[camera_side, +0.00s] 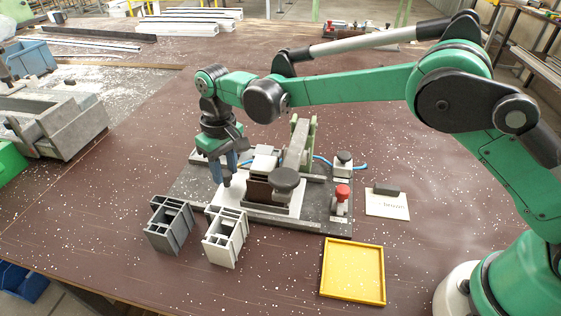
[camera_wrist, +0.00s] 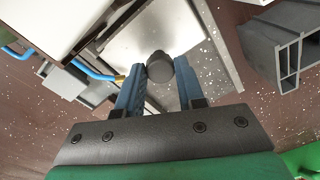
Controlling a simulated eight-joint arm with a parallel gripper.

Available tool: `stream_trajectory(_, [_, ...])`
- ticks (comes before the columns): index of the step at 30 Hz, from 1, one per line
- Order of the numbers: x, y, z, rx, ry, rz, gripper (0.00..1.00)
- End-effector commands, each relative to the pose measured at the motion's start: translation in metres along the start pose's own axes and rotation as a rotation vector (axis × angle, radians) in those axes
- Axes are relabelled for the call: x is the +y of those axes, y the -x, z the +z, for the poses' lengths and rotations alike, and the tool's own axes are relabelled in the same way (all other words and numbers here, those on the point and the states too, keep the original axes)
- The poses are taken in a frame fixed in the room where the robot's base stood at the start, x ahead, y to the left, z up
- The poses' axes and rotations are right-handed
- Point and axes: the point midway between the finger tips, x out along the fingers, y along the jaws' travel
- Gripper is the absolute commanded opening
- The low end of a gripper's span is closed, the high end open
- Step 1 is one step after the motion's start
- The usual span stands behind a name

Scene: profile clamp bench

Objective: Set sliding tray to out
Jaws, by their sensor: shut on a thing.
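The sliding tray (camera_side: 233,196) is a pale metal plate on the dark clamp fixture base (camera_side: 185,188). It extends from under the clamp block toward the front left, and its surface also shows in the wrist view (camera_wrist: 140,45). A small dark round knob (camera_wrist: 159,66) stands on the tray. My gripper (camera_side: 224,178) points down over the tray's left part. Its two blue fingers (camera_wrist: 158,82) are closed on the knob, one on each side. The arm hides part of the fixture behind it.
The clamp has a large dark round knob (camera_side: 286,178), and a red button (camera_side: 341,193) stands at its right. A yellow tray (camera_side: 352,271) and a lettered card (camera_side: 387,205) lie to the right.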

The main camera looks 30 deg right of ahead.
Motion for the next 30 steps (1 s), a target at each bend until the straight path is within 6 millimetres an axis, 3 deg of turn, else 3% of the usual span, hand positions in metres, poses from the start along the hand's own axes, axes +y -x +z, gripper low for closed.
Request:
stream_trajectory(2, [0.001,0.001,-0.001,0.003,-0.001,0.0,0.0])
stream_trajectory(3, [0.001,0.001,0.0,0.003,-0.001,0.0,0.42])
stream_trajectory(6, [0.0,0.0,0.0,0.002,-0.001,0.0,0.65])
stream_trajectory(16, [0.0,0.004,0.0,0.001,0.0,0.0,0.65])
stream_trajectory(25, [0.0,0.046,0.0,0.001,0.0,0.0,0.65])
stream_trajectory(30, [0.0,0.056,0.0,0.002,0.0,0.0,0.65])
